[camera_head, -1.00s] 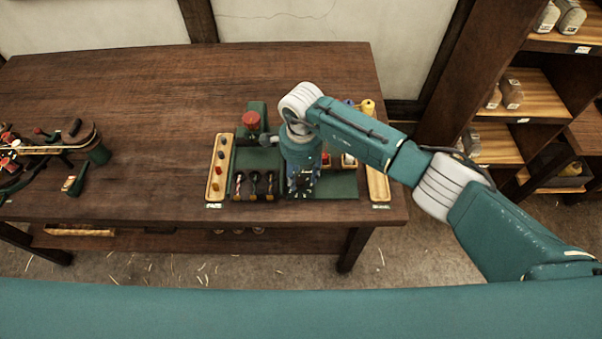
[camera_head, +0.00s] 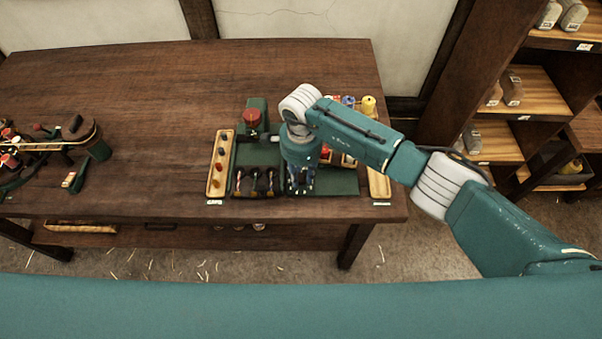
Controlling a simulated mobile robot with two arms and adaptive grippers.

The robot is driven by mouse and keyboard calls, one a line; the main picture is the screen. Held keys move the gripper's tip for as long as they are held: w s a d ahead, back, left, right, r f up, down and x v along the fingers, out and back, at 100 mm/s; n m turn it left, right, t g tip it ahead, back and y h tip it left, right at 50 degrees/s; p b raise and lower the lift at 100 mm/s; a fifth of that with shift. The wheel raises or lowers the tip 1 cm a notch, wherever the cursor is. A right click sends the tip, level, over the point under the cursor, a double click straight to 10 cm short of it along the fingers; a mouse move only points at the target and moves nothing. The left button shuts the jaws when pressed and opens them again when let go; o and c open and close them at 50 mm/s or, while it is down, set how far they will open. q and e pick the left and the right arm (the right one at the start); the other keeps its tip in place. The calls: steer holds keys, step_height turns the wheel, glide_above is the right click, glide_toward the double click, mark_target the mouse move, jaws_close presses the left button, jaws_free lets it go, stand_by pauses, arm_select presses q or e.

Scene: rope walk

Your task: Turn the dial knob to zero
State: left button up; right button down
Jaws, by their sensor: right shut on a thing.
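My right gripper (camera_head: 300,188) points down over the dark green board (camera_head: 338,182) on the bench. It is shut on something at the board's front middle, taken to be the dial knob. The fingers and wrist cover the knob, so its pointer and scale cannot be read. A round red knob (camera_head: 252,117) tops a green block at the back left of the board, apart from the gripper. My left gripper is not in view.
A wooden tray of coloured pegs (camera_head: 220,165) flanks the board at left, and another wooden tray (camera_head: 379,184) at right. Several hooks (camera_head: 255,183) stand beside the gripper. A yellow spool (camera_head: 369,105) stands behind. Bare bench (camera_head: 130,130) lies left; shelves (camera_head: 530,90) stand right.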

steer(key=shift+w+d+f+m+b, duration=0.1)
steer(key=shift+w+f+m+b, duration=0.05)
steer(key=shift+m+b, duration=1.75)
steer(key=shift+m, duration=0.2)
steer(key=m+b, duration=0.2)
steer(key=m, duration=0.1)
steer(key=shift+m, duration=0.3)
steer(key=m+b, duration=0.2)
steer(key=m, duration=0.1)
steer(key=shift+m, duration=0.3)
steer(key=m+b, duration=0.3)
steer(key=m, duration=0.3)
steer(key=shift+b, duration=0.35)
steer(key=m+b, duration=0.1)
steer(key=m, duration=0.2)
steer(key=shift+m, duration=0.3)
steer(key=shift+s+m+b, duration=0.25)
steer(key=shift+m+b, duration=0.25)
steer(key=shift+m, duration=0.6)
